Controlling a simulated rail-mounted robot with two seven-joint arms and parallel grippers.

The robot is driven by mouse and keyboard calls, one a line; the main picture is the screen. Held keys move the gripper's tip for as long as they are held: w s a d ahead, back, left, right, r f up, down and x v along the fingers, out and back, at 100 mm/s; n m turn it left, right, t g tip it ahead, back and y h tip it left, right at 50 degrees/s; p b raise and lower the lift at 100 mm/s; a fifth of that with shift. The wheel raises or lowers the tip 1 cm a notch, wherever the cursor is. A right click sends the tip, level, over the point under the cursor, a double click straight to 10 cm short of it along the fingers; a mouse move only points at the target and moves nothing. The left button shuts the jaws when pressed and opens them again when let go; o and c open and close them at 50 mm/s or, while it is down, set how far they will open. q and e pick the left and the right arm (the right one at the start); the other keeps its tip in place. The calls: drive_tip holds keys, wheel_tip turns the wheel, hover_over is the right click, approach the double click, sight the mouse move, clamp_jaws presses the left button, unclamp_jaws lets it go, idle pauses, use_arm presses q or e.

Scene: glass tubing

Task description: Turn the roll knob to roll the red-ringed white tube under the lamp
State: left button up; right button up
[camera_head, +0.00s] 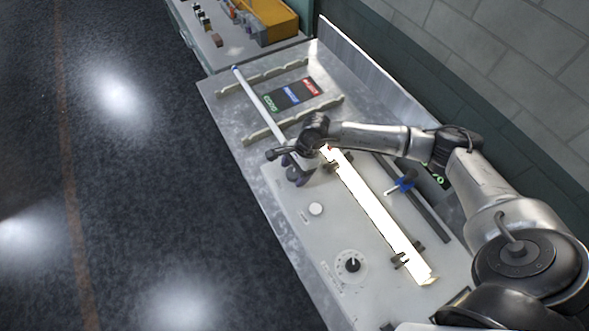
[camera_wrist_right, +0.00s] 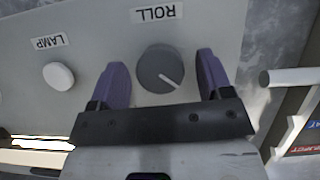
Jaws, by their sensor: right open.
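The roll knob (camera_wrist_right: 160,68) is a round grey dial with a white pointer line, below the ROLL label in the right wrist view. My right gripper (camera_wrist_right: 162,72) is open, with one purple finger on each side of the knob; I cannot tell whether they touch it. In the head view my right gripper (camera_head: 297,165) is over the far end of the panel and mostly hides the knob. A long tube (camera_head: 375,214) glows bright white in dark holders along the panel. A small red mark shows at its far end, partly hidden by my arm. My left gripper is not in view.
A white LAMP button (camera_wrist_right: 58,76) and a black dial (camera_head: 351,264) are on the panel. A blue-ended white tube (camera_head: 257,104) lies across notched racks (camera_head: 265,76), beside a coloured label board (camera_head: 293,94).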

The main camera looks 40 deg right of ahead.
drive_tip(key=shift+c, duration=0.4)
drive_tip(key=c, duration=0.8)
drive_tip(key=n+b, duration=0.1)
drive_tip(key=b, duration=0.1)
drive_tip(key=n+g+b, duration=0.1)
drive_tip(key=n+b, duration=0.1)
drive_tip(key=b, duration=0.1)
drive_tip(key=shift+w+f, duration=0.1)
drive_tip(key=shift+f, duration=0.15)
drive_tip(key=shift+r+n+g+b, duration=0.25)
drive_tip(key=shift+n+g+b, duration=0.15)
drive_tip(key=shift+n+b, duration=0.35)
drive_tip(key=o, duration=0.9)
